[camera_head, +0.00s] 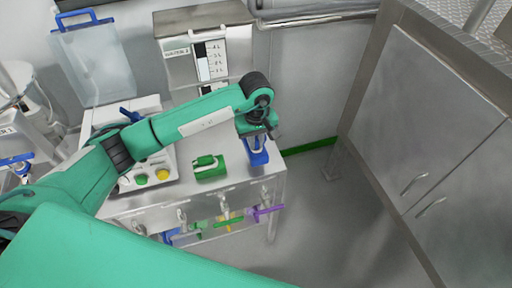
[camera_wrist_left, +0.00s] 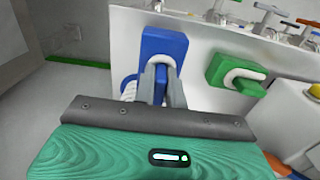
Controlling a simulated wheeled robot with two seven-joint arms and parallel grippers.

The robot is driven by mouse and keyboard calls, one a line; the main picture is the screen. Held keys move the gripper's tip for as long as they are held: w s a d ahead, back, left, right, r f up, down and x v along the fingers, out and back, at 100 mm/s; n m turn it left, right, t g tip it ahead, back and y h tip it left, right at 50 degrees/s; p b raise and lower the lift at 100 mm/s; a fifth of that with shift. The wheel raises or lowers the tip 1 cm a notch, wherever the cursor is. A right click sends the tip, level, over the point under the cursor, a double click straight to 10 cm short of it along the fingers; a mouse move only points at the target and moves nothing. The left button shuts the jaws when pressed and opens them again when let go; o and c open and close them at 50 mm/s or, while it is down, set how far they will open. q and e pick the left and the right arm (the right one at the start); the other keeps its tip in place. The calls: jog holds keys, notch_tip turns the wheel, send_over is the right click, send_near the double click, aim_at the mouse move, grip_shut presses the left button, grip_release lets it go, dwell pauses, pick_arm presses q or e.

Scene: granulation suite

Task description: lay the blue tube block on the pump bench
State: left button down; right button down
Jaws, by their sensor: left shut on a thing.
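The blue tube block (camera_head: 257,157) is in my left gripper (camera_head: 258,135), at the right edge of the pump bench (camera_head: 232,191). In the left wrist view the blue block (camera_wrist_left: 176,44) sits between and beyond the fingers of the left gripper (camera_wrist_left: 156,84), which are shut on it. A piece of white tube shows beside it. The arm hides part of the block in the head view, and I cannot tell whether the block touches the bench top. My right gripper is not in view.
A green tube block (camera_head: 210,168) lies on the bench, left of the blue one. A control box with green and yellow buttons (camera_head: 162,174) stands further left. A grey labelled unit (camera_head: 207,50) is behind. Valves and coloured handles line the bench front. Open floor and steel cabinets (camera_head: 424,110) are right.

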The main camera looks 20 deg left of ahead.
aim_at(256, 150)
pick_arm(q)
jog(key=shift+f, duration=0.3)
notch_tip(256, 150, down, 3)
jog(key=shift+f+p, duration=0.2)
jog(key=shift+p, duration=0.25)
jog(key=shift+f, duration=0.25)
jog(key=c, duration=1.9)
grip_release()
jog(key=shift+f+b, duration=0.1)
jog(key=shift+b, duration=0.2)
jog(key=o, duration=0.4)
jog(key=shift+o, duration=0.2)
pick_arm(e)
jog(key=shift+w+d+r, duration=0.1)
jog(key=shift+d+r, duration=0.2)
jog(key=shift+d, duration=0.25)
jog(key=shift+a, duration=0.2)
